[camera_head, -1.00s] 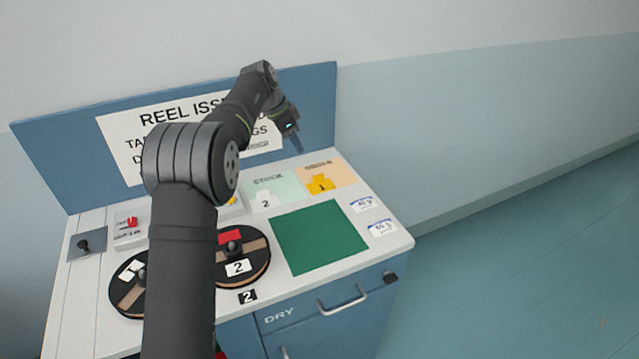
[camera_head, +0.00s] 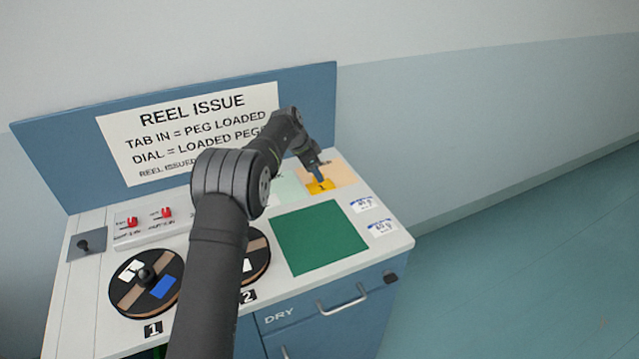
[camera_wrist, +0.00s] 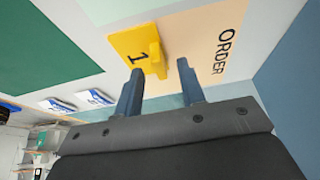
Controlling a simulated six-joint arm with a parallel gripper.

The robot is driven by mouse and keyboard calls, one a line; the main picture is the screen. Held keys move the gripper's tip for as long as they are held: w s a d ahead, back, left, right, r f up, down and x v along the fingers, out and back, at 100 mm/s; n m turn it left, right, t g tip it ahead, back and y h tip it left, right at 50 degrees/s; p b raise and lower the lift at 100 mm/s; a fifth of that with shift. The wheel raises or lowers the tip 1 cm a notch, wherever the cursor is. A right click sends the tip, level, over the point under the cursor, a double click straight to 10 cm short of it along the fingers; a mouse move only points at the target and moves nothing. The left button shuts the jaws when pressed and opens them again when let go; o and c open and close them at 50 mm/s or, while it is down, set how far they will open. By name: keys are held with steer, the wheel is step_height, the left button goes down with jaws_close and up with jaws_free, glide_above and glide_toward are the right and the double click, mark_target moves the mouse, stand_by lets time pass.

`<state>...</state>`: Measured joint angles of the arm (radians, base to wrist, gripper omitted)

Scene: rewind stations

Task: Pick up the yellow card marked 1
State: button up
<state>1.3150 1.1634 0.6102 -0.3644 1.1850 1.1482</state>
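The yellow card marked 1 (camera_head: 319,187) lies on the orange ORDER patch (camera_head: 346,175) at the back right of the worktop. The card also shows in the wrist view (camera_wrist: 131,44), with a raised yellow tab standing up from it. My gripper (camera_head: 319,177) is at the card in the head view and covers part of it. In the wrist view my gripper (camera_wrist: 160,72) has its two fingers apart, with the tab's end near the gap between the fingertips. Whether the fingers touch the tab cannot be told.
A green mat (camera_head: 318,237) lies in front of the card. Two white-and-blue packets (camera_head: 363,204) lie to the right. Two reels, one of them (camera_head: 146,284) at the left, sit on the worktop. A blue back panel (camera_head: 60,150) with a sign stands behind.

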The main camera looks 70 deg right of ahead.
steer(key=shift+x, duration=0.85)
steer(key=shift+a, duration=0.1)
jaws_close()
